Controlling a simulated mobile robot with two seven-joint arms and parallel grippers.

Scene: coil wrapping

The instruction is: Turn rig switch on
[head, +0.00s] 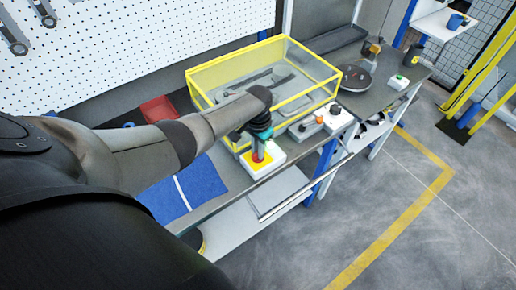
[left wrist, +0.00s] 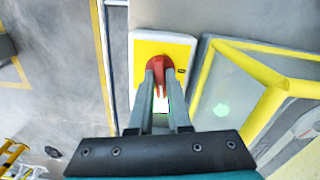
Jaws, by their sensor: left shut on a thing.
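The rig switch is a white box (head: 278,161) with a yellow plate (head: 247,164) and a red knob (head: 257,157), at the front edge of the bench. My left gripper (head: 259,148) points down at it from above. In the left wrist view the gripper (left wrist: 160,82) has its two fingers on either side of the red knob (left wrist: 157,62), shut on it. The yellow plate (left wrist: 150,47) shows around the knob's far side. The fingers hide part of the knob and box. My right gripper is not in view.
A clear case with a yellow frame (head: 236,64) stands just behind the switch. White boxes with buttons (head: 333,118) and a dark round device (head: 355,78) are to its right. A blue mat (head: 205,183) and red bin (head: 158,109) are at left. Floor at right is open.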

